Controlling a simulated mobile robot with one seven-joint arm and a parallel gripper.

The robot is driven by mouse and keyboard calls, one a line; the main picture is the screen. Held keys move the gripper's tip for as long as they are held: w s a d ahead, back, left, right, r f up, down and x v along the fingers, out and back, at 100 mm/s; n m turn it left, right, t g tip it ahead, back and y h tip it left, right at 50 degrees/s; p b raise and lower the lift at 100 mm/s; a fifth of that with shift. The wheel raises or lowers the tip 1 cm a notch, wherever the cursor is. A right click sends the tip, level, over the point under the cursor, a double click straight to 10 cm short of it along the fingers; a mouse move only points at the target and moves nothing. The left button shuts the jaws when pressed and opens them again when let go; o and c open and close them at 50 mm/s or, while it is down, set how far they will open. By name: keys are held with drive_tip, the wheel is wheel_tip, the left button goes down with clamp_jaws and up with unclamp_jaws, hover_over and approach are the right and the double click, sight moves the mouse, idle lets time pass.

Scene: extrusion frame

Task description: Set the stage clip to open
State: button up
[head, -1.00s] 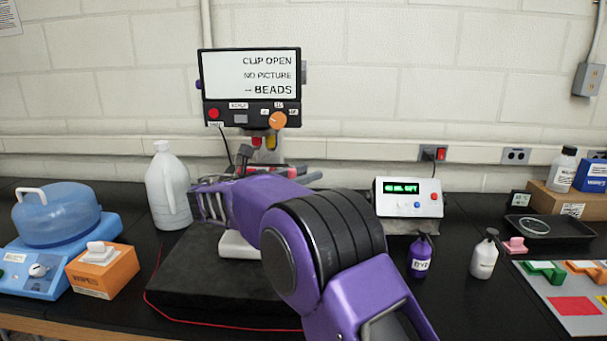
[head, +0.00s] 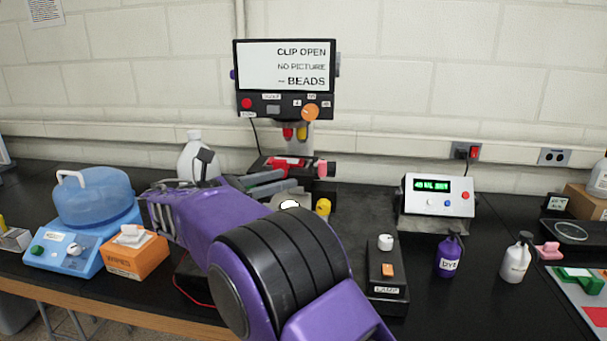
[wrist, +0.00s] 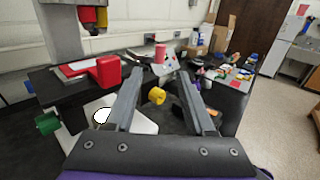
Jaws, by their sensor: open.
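The microscope stands at the back with a screen (head: 287,65) reading "CLIP OPEN", "NO PICTURE" and "BEADS". On its dark stage is a red part (head: 285,162), which looks like the stage clip. In the wrist view a red block (wrist: 108,70) at the left looks like the same part. A pinkish-red knob (head: 322,168) is at the stage's right side and also shows in the wrist view (wrist: 160,52). A yellow knob (head: 323,206) sits lower. My gripper (wrist: 160,75) is open and empty, fingers beside the stage; the red block is left of them. Contact cannot be told.
A white jug (head: 195,158) is behind my arm. A blue machine (head: 95,205) and an orange wipes box (head: 137,256) are at the left. A control box (head: 387,268), purple bottle (head: 449,258), white bottle (head: 516,262) and green display unit (head: 438,196) are at the right.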

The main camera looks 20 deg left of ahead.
drive_tip(key=shift+v, duration=1.6)
